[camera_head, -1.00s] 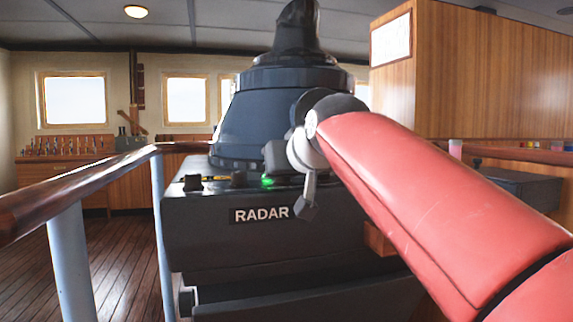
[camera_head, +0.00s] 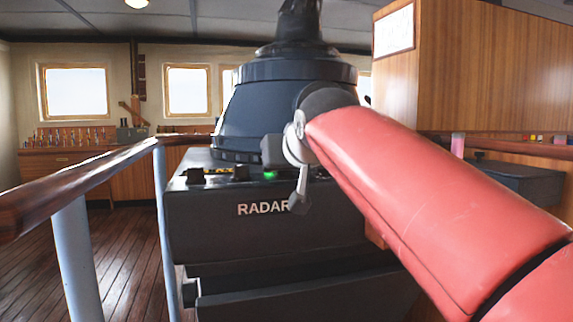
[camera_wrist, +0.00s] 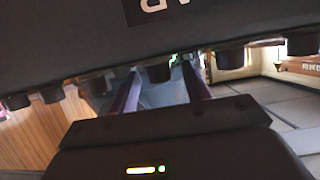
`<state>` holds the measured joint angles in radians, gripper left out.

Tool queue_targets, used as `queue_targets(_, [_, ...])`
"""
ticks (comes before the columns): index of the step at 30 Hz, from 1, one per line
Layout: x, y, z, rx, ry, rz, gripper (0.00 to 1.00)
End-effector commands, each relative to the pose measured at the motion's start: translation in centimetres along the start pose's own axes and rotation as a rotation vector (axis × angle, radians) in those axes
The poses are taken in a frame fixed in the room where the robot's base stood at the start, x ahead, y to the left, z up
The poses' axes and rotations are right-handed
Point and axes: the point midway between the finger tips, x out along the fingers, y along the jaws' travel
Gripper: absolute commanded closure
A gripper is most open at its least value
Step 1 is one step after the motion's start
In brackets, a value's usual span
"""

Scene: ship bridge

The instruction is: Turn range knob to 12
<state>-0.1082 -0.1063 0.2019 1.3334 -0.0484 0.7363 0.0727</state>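The radar console (camera_head: 215,225) stands ahead, with a RADAR label on its front face. Two dark knobs, a left one (camera_head: 190,175) and a right one (camera_head: 238,172), show on its top edge beside a green light. In the wrist view, several dark knobs line the panel edge, seen upside down. My gripper (camera_wrist: 160,88) is open, its two purple fingers apart. One knob (camera_wrist: 158,72) appears between or just beyond the fingertips; contact cannot be told. No knob scale is readable, so I cannot tell which is the range knob or its setting. In the head view my arm hides the console's right side.
A wooden handrail (camera_head: 85,185) on pale posts runs along the console's left. A wooden cabinet (camera_head: 490,75) stands to the right. A dark box (camera_head: 515,182) sits low at the right. Open plank floor lies at the left.

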Motion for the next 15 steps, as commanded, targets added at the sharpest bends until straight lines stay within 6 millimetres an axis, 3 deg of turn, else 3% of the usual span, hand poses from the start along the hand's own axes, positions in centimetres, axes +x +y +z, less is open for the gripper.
queue_targets(7, [-0.7,0.0,-0.1,0.0,0.002,0.001,0.52])
queue_targets(15, [-5.1,0.0,-0.1,-0.001,0.003,0.0,0.52])
